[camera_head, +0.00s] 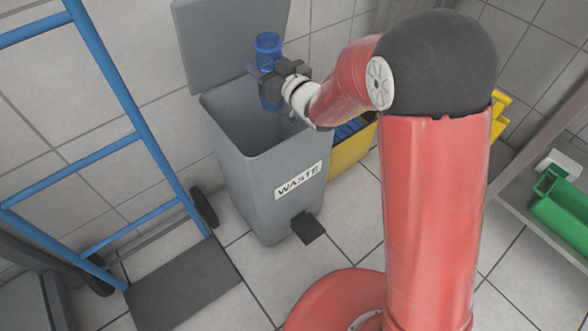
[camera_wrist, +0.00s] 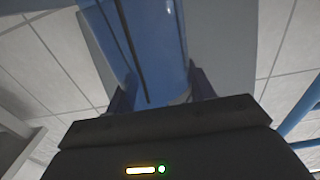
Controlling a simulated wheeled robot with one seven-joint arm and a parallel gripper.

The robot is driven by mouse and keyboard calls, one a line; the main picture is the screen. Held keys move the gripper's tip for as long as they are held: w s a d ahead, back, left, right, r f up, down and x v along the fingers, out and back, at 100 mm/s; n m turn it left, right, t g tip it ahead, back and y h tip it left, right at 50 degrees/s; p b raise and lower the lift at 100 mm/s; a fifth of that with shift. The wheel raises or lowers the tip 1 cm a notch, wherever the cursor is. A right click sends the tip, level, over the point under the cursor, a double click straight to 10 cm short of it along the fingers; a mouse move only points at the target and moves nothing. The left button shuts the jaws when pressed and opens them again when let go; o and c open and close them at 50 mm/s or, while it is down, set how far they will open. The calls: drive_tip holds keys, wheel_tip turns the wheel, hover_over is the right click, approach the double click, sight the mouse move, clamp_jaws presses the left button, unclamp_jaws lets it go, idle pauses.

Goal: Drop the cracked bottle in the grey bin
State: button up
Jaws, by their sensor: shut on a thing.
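A blue see-through bottle (camera_head: 268,44) is upright in my gripper (camera_head: 264,76), over the mouth of the grey bin (camera_head: 272,178). The bin is labelled WASTE and its lid (camera_head: 228,45) stands open against the wall. In the wrist view the bottle (camera_wrist: 145,40) lies between the two fingers of my gripper (camera_wrist: 160,92), which are shut on it. A dark line runs along the bottle's side there. The bottle's lower end shows near the bin's rear rim in the head view. The bin's floor is hidden.
A blue hand truck (camera_head: 128,105) stands left of the bin. A yellow crate (camera_head: 352,148) with blue things in it is behind the bin to the right. A shelf at the right holds a green object (camera_head: 560,205). A pedal (camera_head: 308,228) juts from the bin's front.

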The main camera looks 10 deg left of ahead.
drive_tip(key=shift+f+b, duration=1.4)
drive_tip(key=shift+f, duration=1.55)
drive_tip(key=o, duration=1)
drive_tip(key=shift+o, duration=0.2)
wheel_tip(320, 180, up, 20)
drive_tip(key=shift+r+p, duration=0.1)
drive_tip(key=shift+p, duration=0.9)
